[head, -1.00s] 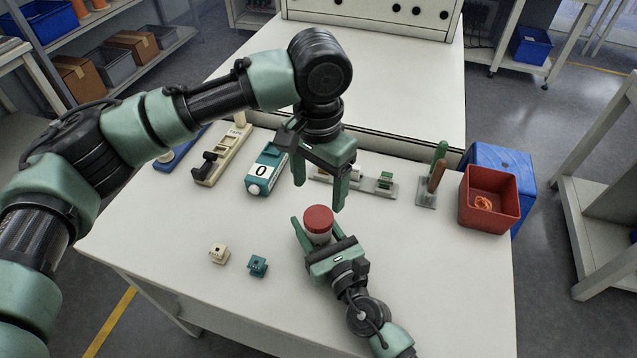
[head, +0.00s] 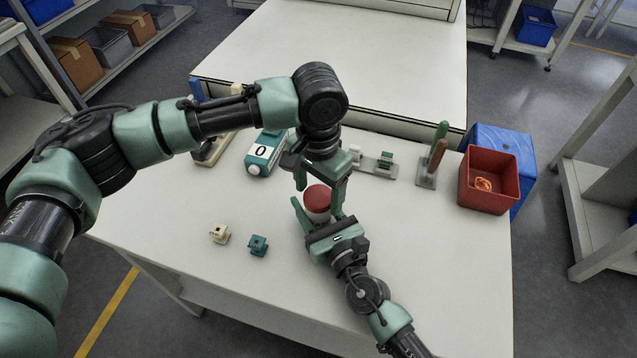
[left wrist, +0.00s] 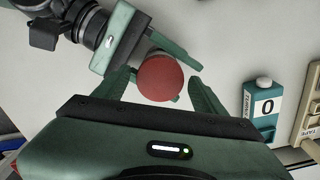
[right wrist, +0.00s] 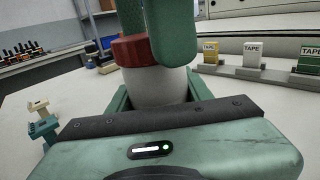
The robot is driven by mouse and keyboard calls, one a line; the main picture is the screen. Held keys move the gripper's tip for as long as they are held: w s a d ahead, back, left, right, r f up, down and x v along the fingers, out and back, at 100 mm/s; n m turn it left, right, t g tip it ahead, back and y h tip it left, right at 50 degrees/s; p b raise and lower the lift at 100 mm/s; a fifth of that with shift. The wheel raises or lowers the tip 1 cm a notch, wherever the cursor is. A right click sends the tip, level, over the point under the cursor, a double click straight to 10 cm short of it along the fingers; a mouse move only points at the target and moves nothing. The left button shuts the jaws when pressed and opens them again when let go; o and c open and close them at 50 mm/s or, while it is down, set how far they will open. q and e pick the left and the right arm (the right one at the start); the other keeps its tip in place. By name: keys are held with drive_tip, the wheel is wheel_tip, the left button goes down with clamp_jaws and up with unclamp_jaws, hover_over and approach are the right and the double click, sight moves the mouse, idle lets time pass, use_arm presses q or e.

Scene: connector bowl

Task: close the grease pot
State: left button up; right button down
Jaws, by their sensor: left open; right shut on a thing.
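The grease pot is a white jar (right wrist: 160,85) with a red lid (head: 317,198) on top. It stands upright on the table, and the lid also shows from above in the left wrist view (left wrist: 160,79). My right gripper (head: 318,222) is shut on the white body of the pot from the near side. My left gripper (head: 319,190) points down over the pot, open, with a finger on each side of the red lid. In the right wrist view a left finger (right wrist: 170,30) hides part of the lid. Whether the left fingers touch the lid cannot be told.
A cream connector (head: 219,233) and a teal connector (head: 258,245) lie to the left on the table. A teal carton marked 0 (head: 262,153), a grey holder (head: 375,164), upright tools (head: 433,160) and a red bin (head: 488,180) stand behind. The front of the table is clear.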

use_arm(q)
drive_tip(key=c, duration=1.5)
drive_tip(key=m, duration=0.8)
drive_tip(key=o, duration=1.6)
drive_tip(key=shift+c, duration=0.2)
drive_tip(key=shift+r, duration=2.25)
